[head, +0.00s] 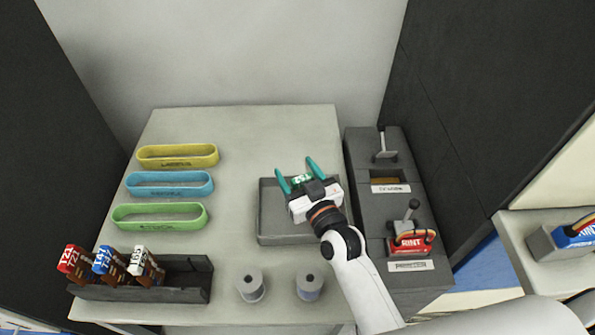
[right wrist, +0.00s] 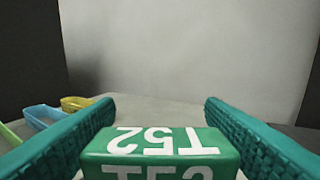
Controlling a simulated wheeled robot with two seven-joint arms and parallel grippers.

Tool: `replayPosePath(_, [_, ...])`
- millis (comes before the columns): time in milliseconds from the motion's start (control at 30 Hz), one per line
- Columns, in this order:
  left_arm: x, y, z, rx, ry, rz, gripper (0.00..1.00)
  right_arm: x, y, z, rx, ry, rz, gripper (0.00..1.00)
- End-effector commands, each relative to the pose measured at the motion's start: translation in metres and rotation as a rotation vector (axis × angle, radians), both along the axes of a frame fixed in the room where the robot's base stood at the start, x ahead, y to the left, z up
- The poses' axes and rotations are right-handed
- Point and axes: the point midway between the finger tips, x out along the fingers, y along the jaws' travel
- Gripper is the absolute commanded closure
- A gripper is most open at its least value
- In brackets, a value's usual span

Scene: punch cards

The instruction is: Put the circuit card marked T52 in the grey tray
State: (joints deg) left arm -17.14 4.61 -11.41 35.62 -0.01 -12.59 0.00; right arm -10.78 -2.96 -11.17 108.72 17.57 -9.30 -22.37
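The green circuit card marked T52 (right wrist: 160,147) sits between the fingers of my right gripper (head: 295,167); its white lettering also shows in the head view (head: 301,180). The fingers are teal and spread wider than the card, so the gripper looks open around it. In the head view, card and gripper are over the grey tray (head: 268,238). The card's lower part is hidden, so I cannot tell whether it touches the tray floor. My left gripper is not in view.
A dark rack (head: 185,293) at front left holds red, blue and white cards. Yellow (head: 178,156), blue (head: 170,184) and green (head: 160,216) bins stand behind it. Two grey spools (head: 250,287) stand in front of the tray. A dark machine (head: 365,215) with a red card (head: 408,247) is on the right.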

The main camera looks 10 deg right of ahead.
Motion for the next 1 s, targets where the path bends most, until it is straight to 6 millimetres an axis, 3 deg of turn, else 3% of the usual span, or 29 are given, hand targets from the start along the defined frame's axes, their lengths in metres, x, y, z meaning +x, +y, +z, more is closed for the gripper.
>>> replayPosePath(367, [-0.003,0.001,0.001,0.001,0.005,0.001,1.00,-0.002,-0.001,0.003,0.000,0.000,0.000,0.33])
replayPosePath(467, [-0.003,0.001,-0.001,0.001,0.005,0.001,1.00,-0.015,-0.004,0.001,-0.001,0.002,0.000,0.33])
replayPosePath(800, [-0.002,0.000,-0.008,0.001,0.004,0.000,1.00,-0.086,-0.020,0.001,-0.001,0.002,0.001,0.33])
replayPosePath(1000, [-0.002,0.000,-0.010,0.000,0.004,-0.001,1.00,-0.110,-0.026,0.002,0.000,0.000,0.001,0.33])
